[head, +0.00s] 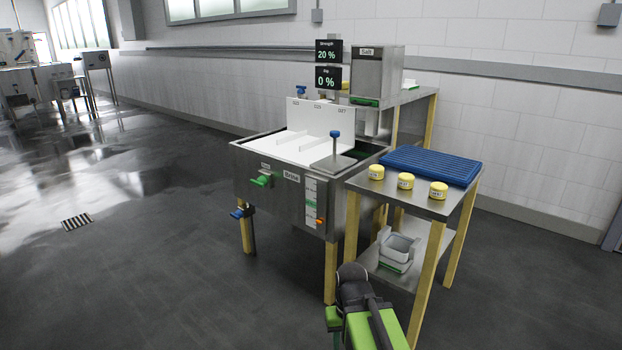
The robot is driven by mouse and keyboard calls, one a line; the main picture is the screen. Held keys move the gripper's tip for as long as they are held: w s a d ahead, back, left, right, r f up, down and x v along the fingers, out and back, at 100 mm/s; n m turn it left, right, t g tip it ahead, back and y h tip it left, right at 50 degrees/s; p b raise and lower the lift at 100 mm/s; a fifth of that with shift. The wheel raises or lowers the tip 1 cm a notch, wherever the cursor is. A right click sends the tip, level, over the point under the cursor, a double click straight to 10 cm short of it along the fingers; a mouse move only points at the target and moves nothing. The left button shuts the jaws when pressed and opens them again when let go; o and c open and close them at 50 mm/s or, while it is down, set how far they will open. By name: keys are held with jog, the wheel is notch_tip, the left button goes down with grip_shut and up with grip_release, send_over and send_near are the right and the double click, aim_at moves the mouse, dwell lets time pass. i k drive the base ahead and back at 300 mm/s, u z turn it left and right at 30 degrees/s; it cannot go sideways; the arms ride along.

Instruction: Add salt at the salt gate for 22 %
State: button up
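The salt hopper (379,72), a grey metal box labelled "Salt", stands behind the brine tank at the back right. A green part, which looks like the salt gate (364,101), sits at its lower front edge. The strength display (328,51) reads 20 %. The brine tank (262,185) is a steel box on yellow legs, with a white divided top. My green and black arm shows at the bottom centre, in front of the side table and well away from the hopper. I cannot make out my gripper's fingers.
A dip display (328,78) reads 0 %. The side table (433,205) holds several yellow-topped cheeses (406,181) and a blue rack (431,165); a white mould (397,249) sits on its lower shelf. A green handle (261,181) sticks out of the tank's front.

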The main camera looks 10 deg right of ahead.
aim_at(370, 100)
jog(key=i, duration=0.85)
jog(key=z, duration=0.05)
